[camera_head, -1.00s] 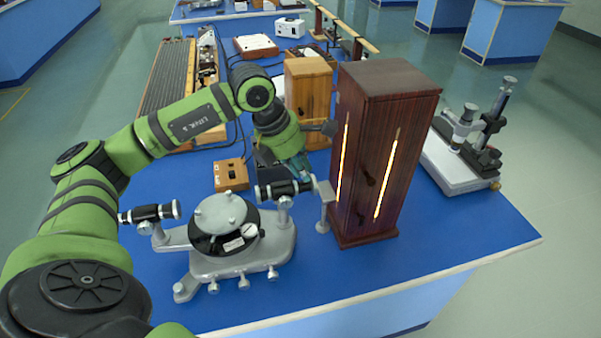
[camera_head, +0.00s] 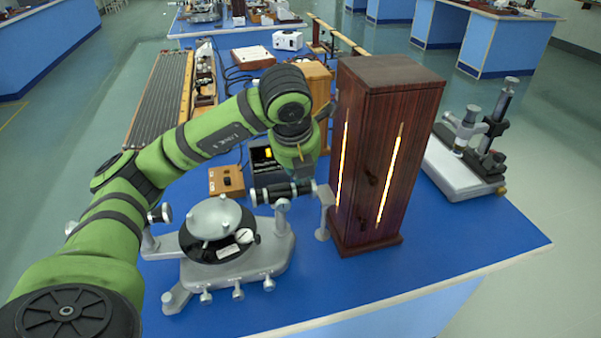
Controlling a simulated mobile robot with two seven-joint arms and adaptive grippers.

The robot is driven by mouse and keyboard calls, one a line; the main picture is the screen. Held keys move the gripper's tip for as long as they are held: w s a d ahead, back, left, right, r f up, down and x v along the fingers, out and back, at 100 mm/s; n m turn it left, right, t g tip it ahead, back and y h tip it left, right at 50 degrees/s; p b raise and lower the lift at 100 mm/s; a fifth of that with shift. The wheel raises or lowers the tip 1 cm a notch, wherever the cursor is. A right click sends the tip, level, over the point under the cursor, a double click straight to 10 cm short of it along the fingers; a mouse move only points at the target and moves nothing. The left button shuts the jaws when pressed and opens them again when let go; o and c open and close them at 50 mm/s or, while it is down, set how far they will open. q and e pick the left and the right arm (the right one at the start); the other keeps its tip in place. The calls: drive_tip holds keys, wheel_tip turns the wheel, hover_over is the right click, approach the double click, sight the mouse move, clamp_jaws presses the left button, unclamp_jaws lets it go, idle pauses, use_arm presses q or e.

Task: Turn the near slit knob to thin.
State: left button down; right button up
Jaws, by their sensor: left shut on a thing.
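The near spectrometer (camera_head: 262,262) stands on the blue bench, with a round table on its grey base. Its black collimator tube (camera_head: 277,193) points right at the tall dark wooden lamp housing (camera_head: 372,230), which has glowing vertical slits. My left gripper (camera_head: 304,172) is just above the tube's slit end, pointing down. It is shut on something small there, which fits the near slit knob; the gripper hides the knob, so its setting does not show. My right gripper is not in view.
A small wooden switch box (camera_head: 226,181) and a dark device with a lit display (camera_head: 263,160) stand behind the spectrometer. A lighter wooden box (camera_head: 318,74) is behind my wrist. A measuring microscope (camera_head: 463,165) stands at the right. The bench's front right is clear.

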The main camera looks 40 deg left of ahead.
use_arm(q)
drive_tip(key=shift+d+f+n+g+y, duration=0.1)
drive_tip(key=shift+n+g+y, duration=0.15)
drive_tip(key=shift+n, duration=0.5)
drive_tip(key=shift+d+f+n+g+y, duration=0.15)
drive_tip(key=shift+n+y, duration=0.1)
drive_tip(key=shift+n, duration=0.5)
drive_tip(key=shift+r, duration=0.1)
drive_tip(key=c, duration=1.2)
unclamp_jaws()
drive_tip(key=shift+r, duration=0.2)
drive_tip(key=shift+s+r, duration=0.1)
drive_tip(key=shift+r, duration=0.5)
drive_tip(key=v, duration=1)
drive_tip(key=shift+s+d+r, duration=0.15)
drive_tip(key=shift+s+d, duration=0.05)
drive_tip(key=shift+d, duration=0.05)
